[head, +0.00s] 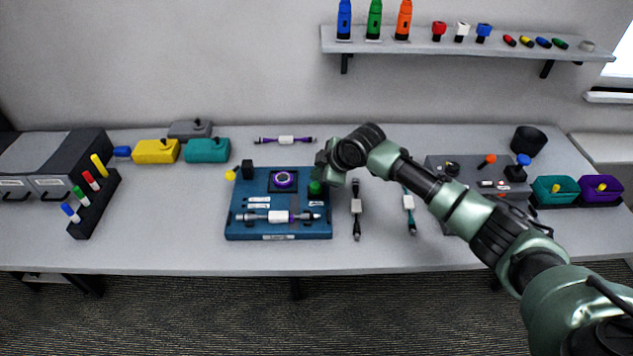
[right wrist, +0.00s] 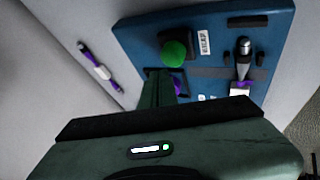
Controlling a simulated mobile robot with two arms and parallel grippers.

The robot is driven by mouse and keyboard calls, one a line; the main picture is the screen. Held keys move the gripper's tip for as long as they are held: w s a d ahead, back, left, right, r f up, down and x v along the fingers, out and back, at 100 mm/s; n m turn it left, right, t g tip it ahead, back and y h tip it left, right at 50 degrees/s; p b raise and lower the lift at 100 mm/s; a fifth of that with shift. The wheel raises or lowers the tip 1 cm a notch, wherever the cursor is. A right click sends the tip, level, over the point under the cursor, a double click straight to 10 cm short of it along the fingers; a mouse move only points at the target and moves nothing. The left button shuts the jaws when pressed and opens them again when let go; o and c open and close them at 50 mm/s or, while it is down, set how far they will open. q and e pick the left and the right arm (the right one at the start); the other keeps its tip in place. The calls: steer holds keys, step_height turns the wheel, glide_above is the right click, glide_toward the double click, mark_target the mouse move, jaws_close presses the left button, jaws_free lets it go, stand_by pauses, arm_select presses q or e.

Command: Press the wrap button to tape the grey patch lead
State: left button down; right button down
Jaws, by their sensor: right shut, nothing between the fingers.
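The blue taping board (head: 240,190) lies on the table and also fills the top of the right wrist view (right wrist: 140,38). A lead (head: 258,217) with silver-grey ends and a white middle lies across its front, with purple at its right part; one end shows in the wrist view (right wrist: 244,48). A purple tape ring (head: 284,179) sits behind it. The green button (head: 316,189) is at the board's right; it shows clearly in the wrist view (right wrist: 174,53). My right gripper (head: 318,170) is shut and empty, fingertips close by the button; contact cannot be told. My left gripper is out of view.
Two leads (head: 356,210) (head: 409,211) lie right of the board and a purple-ended one (head: 285,140) behind it. A grey control box (head: 455,167), teal bin (head: 550,190) and purple bin (head: 598,190) stand right. A pen rack (head: 95,205) stands left. The front table strip is clear.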

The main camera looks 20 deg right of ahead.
mark_target(318, 186)
step_height(318, 186, up, 6)
steer(key=p, duration=0.6)
stand_by(0.4)
stand_by(0.4)
